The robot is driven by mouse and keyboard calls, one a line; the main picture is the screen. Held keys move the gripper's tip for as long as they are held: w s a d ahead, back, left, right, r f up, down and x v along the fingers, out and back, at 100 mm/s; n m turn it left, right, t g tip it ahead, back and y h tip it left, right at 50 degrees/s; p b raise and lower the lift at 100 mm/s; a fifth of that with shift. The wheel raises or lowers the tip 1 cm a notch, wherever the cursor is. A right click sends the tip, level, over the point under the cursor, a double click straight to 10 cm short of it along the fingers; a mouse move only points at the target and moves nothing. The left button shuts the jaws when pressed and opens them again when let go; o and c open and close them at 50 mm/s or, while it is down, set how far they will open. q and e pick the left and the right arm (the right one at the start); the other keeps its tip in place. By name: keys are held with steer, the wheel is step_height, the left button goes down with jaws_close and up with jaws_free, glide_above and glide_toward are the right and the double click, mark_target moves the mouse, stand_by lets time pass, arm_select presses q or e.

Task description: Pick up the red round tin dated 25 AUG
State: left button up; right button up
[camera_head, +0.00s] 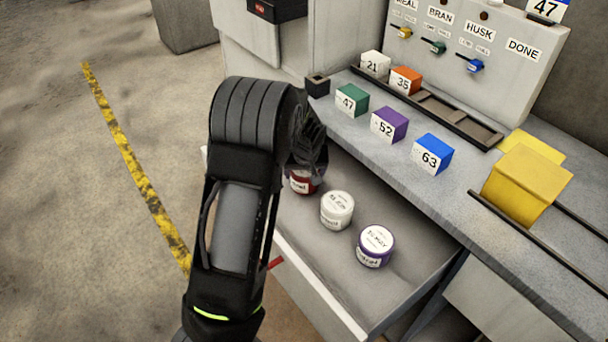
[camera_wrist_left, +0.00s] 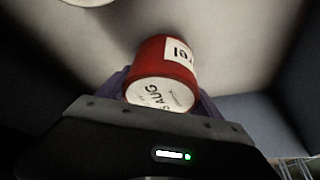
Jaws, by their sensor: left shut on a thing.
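The red round tin (camera_wrist_left: 165,50) sits between the jaws of my left gripper (camera_wrist_left: 160,90) in the left wrist view. Its white lid faces the camera and reads "AUG", with the digits before it partly cut off. In the head view the red tin (camera_head: 301,183) shows low in the open drawer, partly hidden behind my left arm and gripper (camera_head: 305,160). My left gripper is shut on the tin. I cannot tell whether the tin touches the drawer floor. My right gripper is in neither view.
A white tin (camera_head: 337,210) and a purple-banded tin (camera_head: 375,246) stand in the drawer (camera_head: 335,268) to the right. Numbered cubes, including a green one (camera_head: 351,101), and a yellow box (camera_head: 526,185) stand on the counter. A yellow floor line (camera_head: 135,160) runs at left.

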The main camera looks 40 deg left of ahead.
arm_select(q)
step_height(320, 180, up, 10)
steer(key=shift+d+r+p, duration=0.1)
steer(key=shift+d+p, duration=0.05)
steer(key=shift+p, duration=0.2)
steer(key=s+d, duration=0.4)
steer(key=d, duration=0.4)
steer(key=s+d, duration=0.5)
steer(key=d, duration=0.4)
steer(key=shift+b, duration=0.35)
steer(key=shift+s+f, duration=0.1)
steer(key=shift+f, duration=0.1)
steer(key=shift+r, duration=0.15)
